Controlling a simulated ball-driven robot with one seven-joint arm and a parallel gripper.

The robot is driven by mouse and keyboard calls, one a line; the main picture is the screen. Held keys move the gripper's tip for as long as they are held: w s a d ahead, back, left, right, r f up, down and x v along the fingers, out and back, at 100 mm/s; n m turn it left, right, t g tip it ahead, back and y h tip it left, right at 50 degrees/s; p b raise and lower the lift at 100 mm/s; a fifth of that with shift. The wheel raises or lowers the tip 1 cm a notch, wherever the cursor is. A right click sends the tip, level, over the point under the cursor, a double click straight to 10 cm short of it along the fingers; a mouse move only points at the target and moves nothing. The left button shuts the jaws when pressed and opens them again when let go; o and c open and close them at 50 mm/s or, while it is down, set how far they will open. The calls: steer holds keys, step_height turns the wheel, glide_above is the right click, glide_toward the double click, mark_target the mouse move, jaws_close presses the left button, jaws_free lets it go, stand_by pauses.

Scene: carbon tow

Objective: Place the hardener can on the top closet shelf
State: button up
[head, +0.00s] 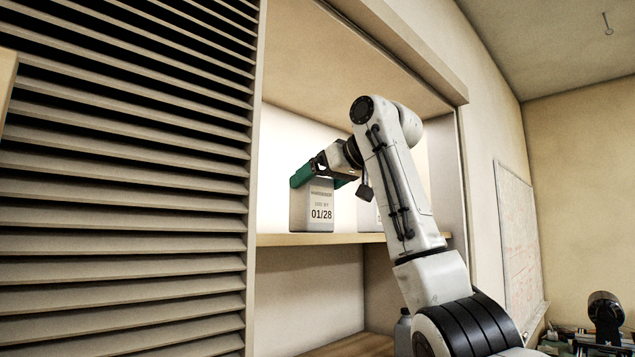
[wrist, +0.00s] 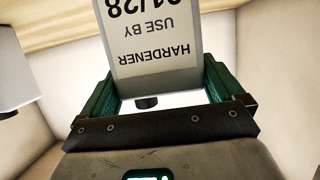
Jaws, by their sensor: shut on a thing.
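The hardener can (head: 312,208) is a grey-white can with a label reading HARDENER, USE BY 01/28. In the head view it is upright inside the closet, its base at about the level of the top shelf (head: 290,240). I cannot tell for sure whether the base touches the board. My gripper (head: 318,180), with green fingers, is shut on the upper part of the can. In the wrist view the can (wrist: 155,45) sits between both fingers of my gripper (wrist: 158,68), its label upside down. The can's far side is hidden.
Another pale container (head: 367,212) stands on the top shelf to the right, partly behind my arm; a pale container (wrist: 14,70) shows at the wrist view's left. A louvred door (head: 125,190) covers the left. A grey bottle (head: 403,330) stands lower down.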

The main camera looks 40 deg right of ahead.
steer(key=o, duration=1.2)
steer(key=shift+c, duration=0.2)
steer(key=b+v, duration=0.3)
steer(key=v, duration=0.9)
steer(key=shift+b, duration=0.3)
